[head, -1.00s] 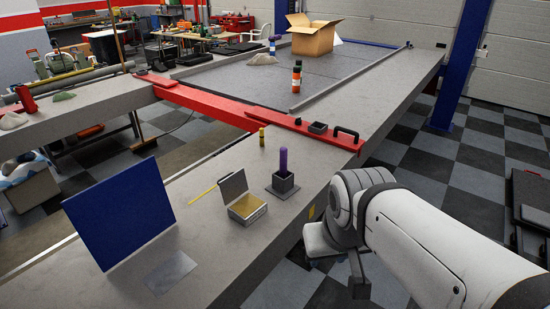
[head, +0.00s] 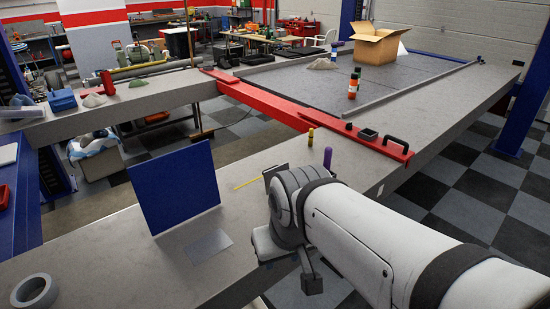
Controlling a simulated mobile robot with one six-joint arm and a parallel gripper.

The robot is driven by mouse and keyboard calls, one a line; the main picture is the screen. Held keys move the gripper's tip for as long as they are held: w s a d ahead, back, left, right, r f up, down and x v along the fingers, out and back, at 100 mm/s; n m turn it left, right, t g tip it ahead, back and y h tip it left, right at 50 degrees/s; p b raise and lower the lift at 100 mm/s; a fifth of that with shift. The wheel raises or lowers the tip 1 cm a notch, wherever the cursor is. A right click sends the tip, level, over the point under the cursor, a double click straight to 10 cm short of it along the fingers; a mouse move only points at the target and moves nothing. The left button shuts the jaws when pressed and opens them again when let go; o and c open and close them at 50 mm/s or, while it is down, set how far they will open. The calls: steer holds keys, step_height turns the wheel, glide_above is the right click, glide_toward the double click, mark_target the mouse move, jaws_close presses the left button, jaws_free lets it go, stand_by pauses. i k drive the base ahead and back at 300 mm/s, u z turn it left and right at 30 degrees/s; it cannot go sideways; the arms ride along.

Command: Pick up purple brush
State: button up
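The purple brush (head: 327,157) stands upright on the grey bench in the head view. Only its upper part shows; my arm hides its lower part and the dark square holder it stood in earlier. My gripper (head: 288,264) is at the lower end of my white arm, in front of the bench and nearer to me than the brush. It appears apart from the brush. Its fingers are small and partly hidden, so I cannot tell whether it is open or shut.
A small yellow cylinder (head: 310,136) stands left of the brush. A blue panel (head: 175,187) stands upright on the bench, a grey plate (head: 209,245) before it. A tape roll (head: 35,291) lies front left.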

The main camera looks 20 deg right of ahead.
mark_target(328, 150)
steer(key=u, duration=0.65)
steer(key=k, duration=0.1)
steer(key=u, duration=2.4)
steer(key=k, duration=2.6)
steer(key=z, duration=1.25)
steer(key=i, duration=1)
steer(key=z, duration=0.1)
